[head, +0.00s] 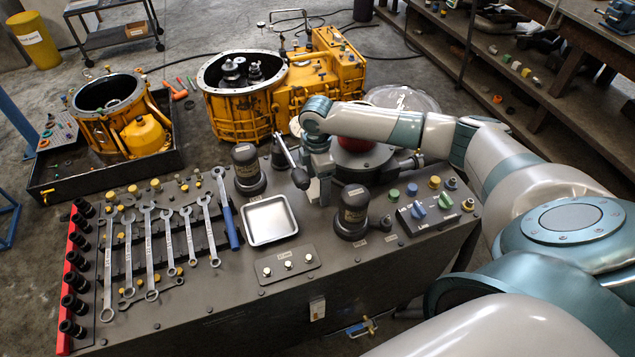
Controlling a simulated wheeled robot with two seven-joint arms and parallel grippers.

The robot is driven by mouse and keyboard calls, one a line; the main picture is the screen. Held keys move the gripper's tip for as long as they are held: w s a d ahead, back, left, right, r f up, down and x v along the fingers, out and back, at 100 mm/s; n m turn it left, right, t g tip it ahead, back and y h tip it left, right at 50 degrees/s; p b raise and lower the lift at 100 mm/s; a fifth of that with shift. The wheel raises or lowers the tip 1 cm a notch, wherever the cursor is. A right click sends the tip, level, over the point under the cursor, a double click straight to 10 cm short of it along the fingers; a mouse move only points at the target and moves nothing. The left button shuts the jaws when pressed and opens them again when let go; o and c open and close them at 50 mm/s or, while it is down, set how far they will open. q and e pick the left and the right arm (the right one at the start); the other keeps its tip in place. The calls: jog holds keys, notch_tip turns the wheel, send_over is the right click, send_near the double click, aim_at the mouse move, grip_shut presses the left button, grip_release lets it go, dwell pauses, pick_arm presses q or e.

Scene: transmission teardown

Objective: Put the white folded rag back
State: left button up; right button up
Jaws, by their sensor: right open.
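I cannot make out a white folded rag anywhere in the head view. My right gripper (319,188) points down over the dark workbench top (215,290), between two black cylindrical units. It is open, and I see nothing held in it. A shallow silver tray (270,220) lies on the bench to the left of the gripper and looks empty. My right arm hides part of the bench's back right area. My left gripper is not in view.
Several wrenches (150,250) and a red socket rail (75,275) fill the bench's left side. A knob panel (432,205) is at right. Black cylindrical units (247,168) (353,208) stand near the gripper. Yellow housings (240,105) stand behind the bench.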

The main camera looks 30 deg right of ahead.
aim_at(317, 187)
jog(key=shift+r, duration=0.1)
notch_tip(317, 187, up, 12)
jog(key=b, duration=0.3)
dwell(0.9)
